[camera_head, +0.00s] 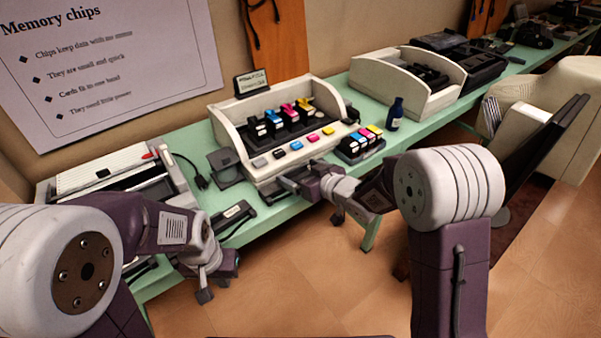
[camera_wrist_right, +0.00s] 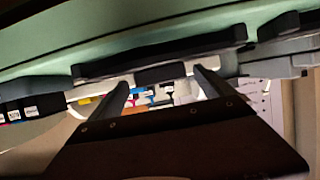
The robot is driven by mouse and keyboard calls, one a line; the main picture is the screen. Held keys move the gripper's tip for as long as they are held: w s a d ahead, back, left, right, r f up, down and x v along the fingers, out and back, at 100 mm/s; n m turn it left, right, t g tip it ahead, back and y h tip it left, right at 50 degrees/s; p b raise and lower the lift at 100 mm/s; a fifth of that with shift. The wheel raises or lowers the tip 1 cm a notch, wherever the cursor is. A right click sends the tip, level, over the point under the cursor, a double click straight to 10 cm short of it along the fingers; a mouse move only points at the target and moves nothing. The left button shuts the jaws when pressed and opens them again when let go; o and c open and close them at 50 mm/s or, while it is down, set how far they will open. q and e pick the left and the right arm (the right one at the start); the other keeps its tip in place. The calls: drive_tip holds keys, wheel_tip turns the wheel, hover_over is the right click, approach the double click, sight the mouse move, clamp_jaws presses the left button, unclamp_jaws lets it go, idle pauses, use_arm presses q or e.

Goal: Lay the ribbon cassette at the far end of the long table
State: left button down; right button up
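A long black bar, which looks like the ribbon cassette (camera_wrist_right: 160,48), lies on the green long table (camera_wrist_right: 40,40) in the right wrist view, with a dark block at its middle. In the head view it is mostly hidden by my right gripper (camera_head: 290,184), in front of the white printer. In the right wrist view my right gripper (camera_wrist_right: 163,80) is open, its fingers apart on either side of the dark block. I cannot tell whether they touch it. My left gripper (camera_head: 218,282) is open and empty off the table's front edge. The table's far end (camera_head: 575,42) is at the upper right.
The white printer (camera_head: 232,140) with colored cartridges stands behind my right gripper. A cartridge block (camera_head: 360,148), a dark bottle (camera_head: 396,114) and another white machine (camera_head: 375,88) are farther right. A black labelled piece (camera_head: 232,216) lies left.

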drive_tip(key=shift+r, duration=0.3)
drive_tip(key=p+v, duration=0.2)
drive_tip(key=v, duration=1)
drive_tip(key=shift+p, duration=0.4)
drive_tip(key=shift+d+f, duration=0.1)
